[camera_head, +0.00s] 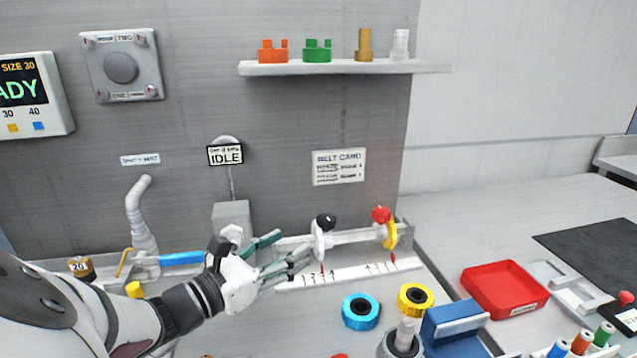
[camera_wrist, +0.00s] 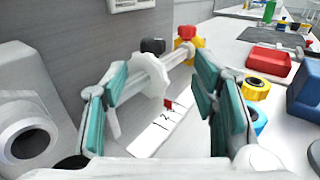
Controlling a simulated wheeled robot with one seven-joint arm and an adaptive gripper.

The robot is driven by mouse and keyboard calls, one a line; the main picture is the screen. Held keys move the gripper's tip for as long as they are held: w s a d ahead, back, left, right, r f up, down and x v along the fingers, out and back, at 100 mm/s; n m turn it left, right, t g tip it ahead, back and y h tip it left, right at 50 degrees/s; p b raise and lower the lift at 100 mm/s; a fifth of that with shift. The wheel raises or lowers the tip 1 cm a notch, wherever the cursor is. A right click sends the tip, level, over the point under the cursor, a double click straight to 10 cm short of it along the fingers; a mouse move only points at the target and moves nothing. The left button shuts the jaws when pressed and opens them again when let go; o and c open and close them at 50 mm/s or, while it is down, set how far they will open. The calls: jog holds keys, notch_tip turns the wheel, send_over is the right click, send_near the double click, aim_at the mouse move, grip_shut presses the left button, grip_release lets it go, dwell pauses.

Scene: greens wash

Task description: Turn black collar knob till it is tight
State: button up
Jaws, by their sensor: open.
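The black collar knob (camera_head: 326,222) sits on top of a white collar (camera_head: 318,243) on a pale horizontal rail (camera_head: 355,237). In the wrist view the black knob (camera_wrist: 153,46) is upper centre, beyond the fingertips, with the white collar (camera_wrist: 150,84) below it. To its right, a red knob (camera_head: 381,214) tops a yellow collar (camera_head: 390,236) on the same rail. My gripper (camera_head: 294,247) is open and empty, left of the white collar and pointing toward it. In the wrist view its two teal-padded fingers (camera_wrist: 160,75) frame the collar. I see no contact with the knob.
A numbered white scale strip (camera_head: 345,274) lies below the rail. Blue (camera_head: 360,311) and yellow (camera_head: 415,298) rings, a blue block (camera_head: 453,325) and a red tray (camera_head: 504,289) stand to the right. A grey wall with a shelf (camera_head: 340,68) rises behind.

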aim_at(320, 222)
jog(key=shift+n+t, duration=0.3)
jog(key=shift+t, duration=0.1)
jog(key=x, duration=0.4)
jog(key=b+x, duration=0.1)
jog(key=x, duration=0.8)
jog(key=shift+w+a+f+b, duration=0.15)
jog(key=shift+w+a+b, duration=0.2)
jog(key=shift+b, duration=0.05)
jog(key=shift+c, duration=0.5)
jog(key=c, duration=1.1)
